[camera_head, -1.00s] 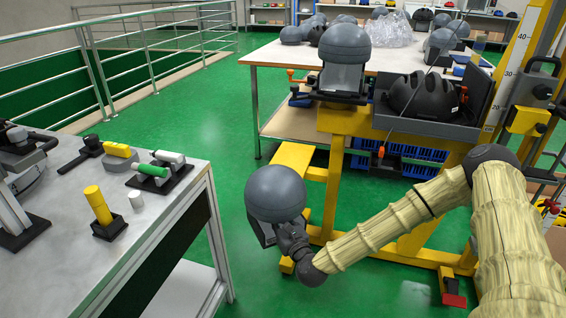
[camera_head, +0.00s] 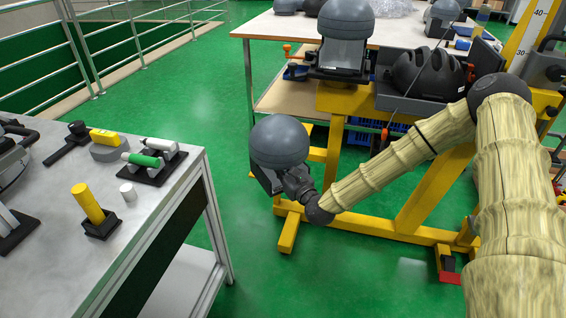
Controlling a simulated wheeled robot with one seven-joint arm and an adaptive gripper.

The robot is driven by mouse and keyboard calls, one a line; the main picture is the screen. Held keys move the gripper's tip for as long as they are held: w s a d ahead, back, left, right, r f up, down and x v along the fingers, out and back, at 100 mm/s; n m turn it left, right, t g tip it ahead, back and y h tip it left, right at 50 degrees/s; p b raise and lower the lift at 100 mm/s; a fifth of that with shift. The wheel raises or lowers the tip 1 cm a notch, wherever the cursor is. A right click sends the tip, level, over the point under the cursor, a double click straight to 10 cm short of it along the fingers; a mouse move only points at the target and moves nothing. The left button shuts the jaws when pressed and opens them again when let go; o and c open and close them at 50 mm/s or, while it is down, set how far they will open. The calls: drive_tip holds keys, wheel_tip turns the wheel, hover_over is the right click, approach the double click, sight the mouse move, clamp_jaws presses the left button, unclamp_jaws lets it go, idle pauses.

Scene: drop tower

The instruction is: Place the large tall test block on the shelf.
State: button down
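A large dark grey block with a rounded dome top (camera_head: 278,142) hangs upright in the air in the middle of the picture, over the green floor. My gripper (camera_head: 297,186) is at its lower right side and appears shut on its base; the fingers are dark and partly hidden. A similar domed block (camera_head: 346,25) sits on the yellow drop-tower stand behind.
A grey workbench (camera_head: 60,265) at left holds a yellow cylinder (camera_head: 88,203) and small tools. Yellow stand legs (camera_head: 290,229) rise behind my gripper. A dark tray (camera_head: 425,103) holds a black form. Green floor (camera_head: 210,95) is clear between bench and table. Railings run at upper left.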

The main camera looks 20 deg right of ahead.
drive_tip(key=w+d+b, duration=0.1)
drive_tip(key=w, duration=0.3)
drive_tip(key=w+d+b, duration=0.1)
drive_tip(key=w, duration=0.4)
drive_tip(key=w+d+f+b, duration=0.1)
drive_tip(key=w, duration=0.3)
drive_tip(key=shift+w, duration=0.2)
wheel_tip(320, 180, down, 4)
drive_tip(key=shift+r+b, duration=0.2)
drive_tip(key=shift+b, duration=0.6)
drive_tip(key=c, duration=1.9)
unclamp_jaws()
drive_tip(key=shift+f, duration=0.2)
drive_tip(key=o, duration=0.4)
drive_tip(key=shift+s+r, duration=0.15)
